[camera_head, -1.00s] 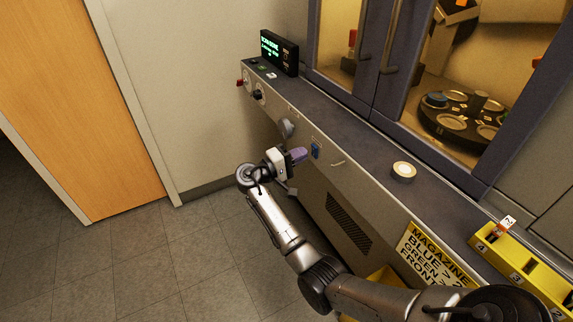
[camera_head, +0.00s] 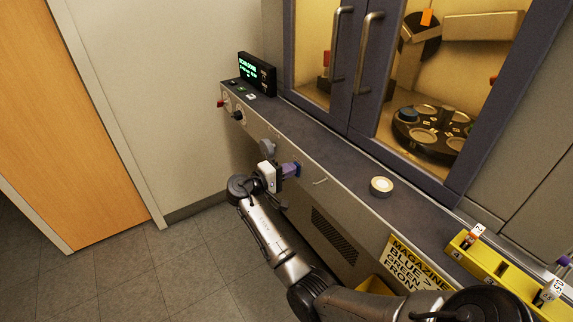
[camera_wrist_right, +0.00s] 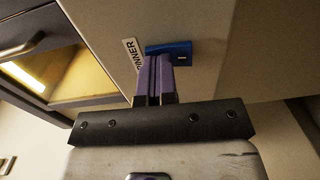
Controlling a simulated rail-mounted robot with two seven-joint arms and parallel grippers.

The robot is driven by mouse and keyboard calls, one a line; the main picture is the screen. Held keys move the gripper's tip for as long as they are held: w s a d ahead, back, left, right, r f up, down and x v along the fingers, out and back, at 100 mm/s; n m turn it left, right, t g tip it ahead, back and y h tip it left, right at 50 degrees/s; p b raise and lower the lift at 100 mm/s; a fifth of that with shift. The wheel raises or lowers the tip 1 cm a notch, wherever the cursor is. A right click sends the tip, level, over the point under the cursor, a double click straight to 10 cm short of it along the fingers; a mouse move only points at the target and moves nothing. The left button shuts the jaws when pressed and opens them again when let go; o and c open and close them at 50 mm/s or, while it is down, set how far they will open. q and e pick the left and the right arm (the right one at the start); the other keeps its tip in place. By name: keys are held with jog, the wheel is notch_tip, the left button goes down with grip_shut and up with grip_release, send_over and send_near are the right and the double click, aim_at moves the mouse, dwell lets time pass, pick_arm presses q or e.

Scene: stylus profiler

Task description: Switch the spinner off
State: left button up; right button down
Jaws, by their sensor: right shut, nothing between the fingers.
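The spinner switch is a blue block on the front panel of the cabinet. In the right wrist view the blue switch (camera_wrist_right: 181,47) sits beside a white label (camera_wrist_right: 133,56) partly reading "INNER". My right gripper (camera_head: 290,170) has purple fingers and is at the front panel, right by the switch. In the right wrist view the closed fingers of my right gripper (camera_wrist_right: 156,75) overlap the switch's near edge and hide part of it. I cannot tell whether they touch it. The fingers are shut with nothing between them. My left gripper is not in view.
A lit display (camera_head: 256,72) and a red knob (camera_head: 221,103) are at the far left end of the ledge. A round roll (camera_head: 381,187) lies on the ledge. A yellow magazine rack (camera_head: 490,263) is at right. Glass doors with handles (camera_head: 369,55) stand behind.

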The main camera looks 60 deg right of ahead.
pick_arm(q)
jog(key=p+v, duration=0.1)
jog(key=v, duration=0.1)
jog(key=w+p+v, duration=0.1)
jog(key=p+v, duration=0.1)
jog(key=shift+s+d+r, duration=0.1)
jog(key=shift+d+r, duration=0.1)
pick_arm(e)
jog(key=r+v, duration=0.1)
jog(key=v, duration=1.3)
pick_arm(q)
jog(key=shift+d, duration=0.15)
